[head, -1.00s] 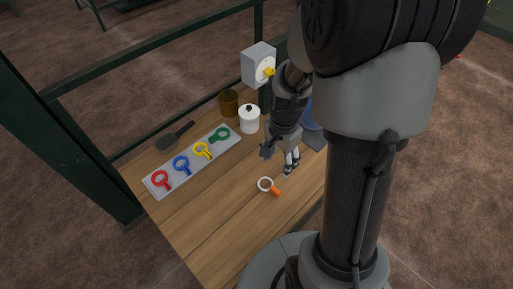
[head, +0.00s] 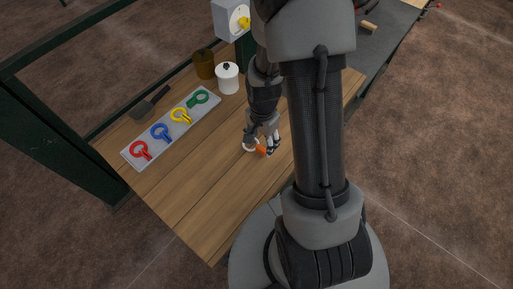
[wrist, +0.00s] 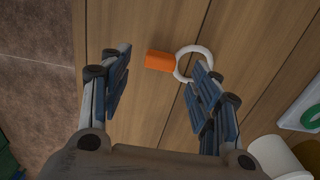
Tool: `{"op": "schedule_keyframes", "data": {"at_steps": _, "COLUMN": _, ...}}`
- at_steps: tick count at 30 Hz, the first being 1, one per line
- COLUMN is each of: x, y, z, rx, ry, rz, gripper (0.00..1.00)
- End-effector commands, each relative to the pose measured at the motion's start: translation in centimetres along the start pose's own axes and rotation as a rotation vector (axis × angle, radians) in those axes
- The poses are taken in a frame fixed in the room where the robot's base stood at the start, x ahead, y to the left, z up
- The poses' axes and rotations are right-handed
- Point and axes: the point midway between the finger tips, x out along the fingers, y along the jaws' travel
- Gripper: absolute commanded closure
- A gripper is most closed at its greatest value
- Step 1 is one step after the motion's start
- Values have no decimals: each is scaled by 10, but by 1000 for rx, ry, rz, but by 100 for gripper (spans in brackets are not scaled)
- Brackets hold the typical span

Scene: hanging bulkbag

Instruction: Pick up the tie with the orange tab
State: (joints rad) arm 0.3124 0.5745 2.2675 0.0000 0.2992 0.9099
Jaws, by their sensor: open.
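The tie is a white loop (wrist: 207,51) with an orange tab (wrist: 160,61), lying on the wooden table. In the head view the orange tab (head: 261,152) shows beside my gripper (head: 260,146), which partly hides the white loop (head: 249,145). In the wrist view my gripper (wrist: 160,85) is open and empty. The tab lies between and a little beyond the two fingers. The loop lies beyond the right finger, whose tip overlaps its near edge. I cannot tell the height of the fingers above the table.
A pale tray (head: 130,153) holds red, blue, yellow and green ties to the left. A white lidded jar (head: 228,79), a brown pot (head: 203,64) and a dark scoop (head: 146,108) stand or lie farther back. The table front (head: 208,215) is clear.

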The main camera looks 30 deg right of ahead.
Motion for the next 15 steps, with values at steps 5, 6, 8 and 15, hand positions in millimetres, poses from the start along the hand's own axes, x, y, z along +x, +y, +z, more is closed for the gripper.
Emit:
{"op": "schedule_keyframes", "data": {"at_steps": 5, "x": 31, "y": 0, "z": 0, "rx": 0, "ry": -2, "rz": 2, "gripper": 43}}
{"op": "schedule_keyframes", "data": {"at_steps": 6, "x": 34, "y": 0, "z": 0, "rx": 0, "ry": -1, "rz": 2, "gripper": 43}}
{"op": "schedule_keyframes", "data": {"at_steps": 8, "x": 35, "y": 0, "z": 0, "rx": 0, "ry": -1, "rz": 1, "gripper": 43}}
{"op": "schedule_keyframes", "data": {"at_steps": 15, "x": 33, "y": 0, "z": 0, "rx": 0, "ry": 0, "rz": 0, "gripper": 49}}
